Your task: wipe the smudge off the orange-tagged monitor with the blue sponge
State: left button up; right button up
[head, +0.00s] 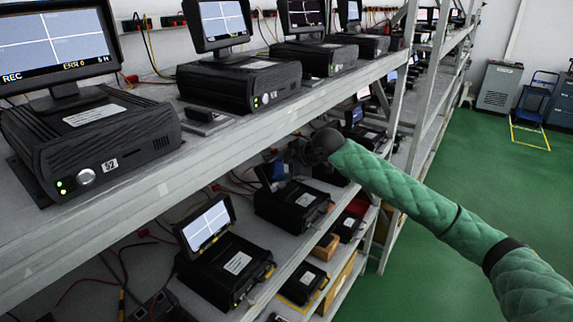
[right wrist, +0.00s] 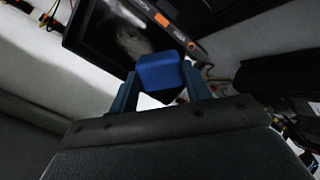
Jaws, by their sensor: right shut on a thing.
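My right gripper (head: 287,158) reaches in from the right, at the middle shelf level in the head view; it is dark and small there. In the right wrist view it is shut on the blue sponge (right wrist: 158,72), held between its two fingers. Beyond the sponge is a dark monitor (right wrist: 100,28) with an orange tag (right wrist: 161,19) on its edge. A pale greyish smudge (right wrist: 134,42) shows on its screen. The sponge overlaps the screen's lower part in this view; I cannot tell whether they touch. The orange tag cannot be made out in the head view. My left gripper is not in view.
The upper shelf (head: 205,150) holds several black units with monitors. The lower shelf carries more units, among them one with a lit screen (head: 207,226). A rack upright (head: 403,75) stands beyond my right arm. Cables hang behind.

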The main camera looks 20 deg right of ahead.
jog(key=shift+s+a, duration=0.2)
jog(key=shift+a, duration=0.05)
jog(key=shift+p+v, duration=0.65)
jog(key=shift+v, duration=0.45)
jog(key=shift+s+d+r, duration=0.1)
jog(key=shift+d+r, duration=0.05)
jog(key=shift+r, duration=0.05)
jog(key=shift+v, duration=1.7)
jog(key=shift+s, duration=0.1)
jog(key=v, duration=0.2)
jog(key=shift+s+d+r, duration=0.15)
jog(key=shift+s+r, duration=0.05)
jog(key=shift+r, duration=0.05)
